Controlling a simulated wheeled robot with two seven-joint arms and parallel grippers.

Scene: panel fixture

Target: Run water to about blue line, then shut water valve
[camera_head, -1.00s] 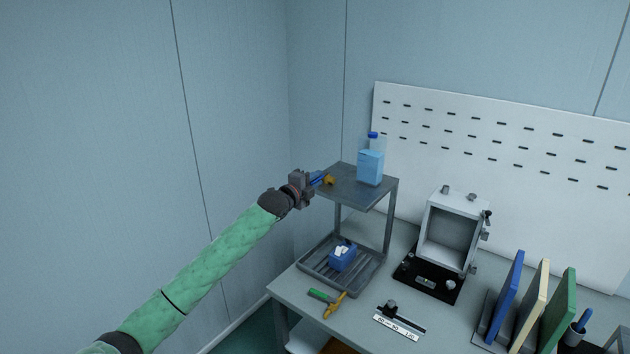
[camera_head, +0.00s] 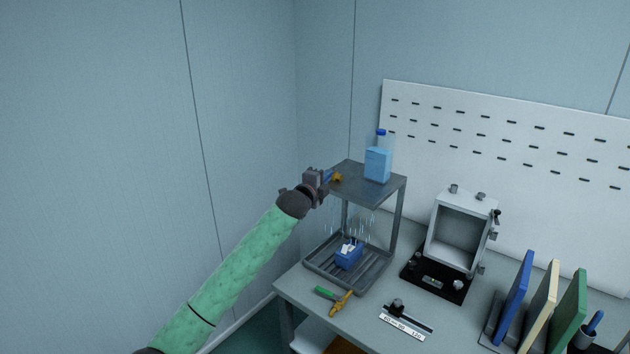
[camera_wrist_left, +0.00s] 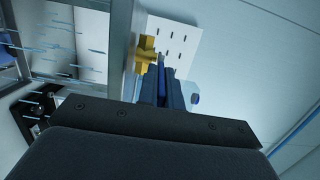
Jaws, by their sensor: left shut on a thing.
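The water valve (camera_head: 338,178) is a yellow fitting with a blue handle at the left edge of a raised grey shelf. My left gripper (camera_head: 326,178) is shut on the blue handle (camera_wrist_left: 162,72), beside the yellow body (camera_wrist_left: 146,52). Thin water streams (camera_head: 350,222) fall from under the shelf. They land around a small blue container (camera_head: 348,259) with white items in it, standing in the grey ribbed tray (camera_head: 334,284) below. I cannot make out a blue line or the water level. My right gripper is not in view.
Green and yellow tools (camera_head: 340,303) lie before the tray. An open grey box (camera_head: 462,238) and upright panels (camera_head: 540,305) are to the right.

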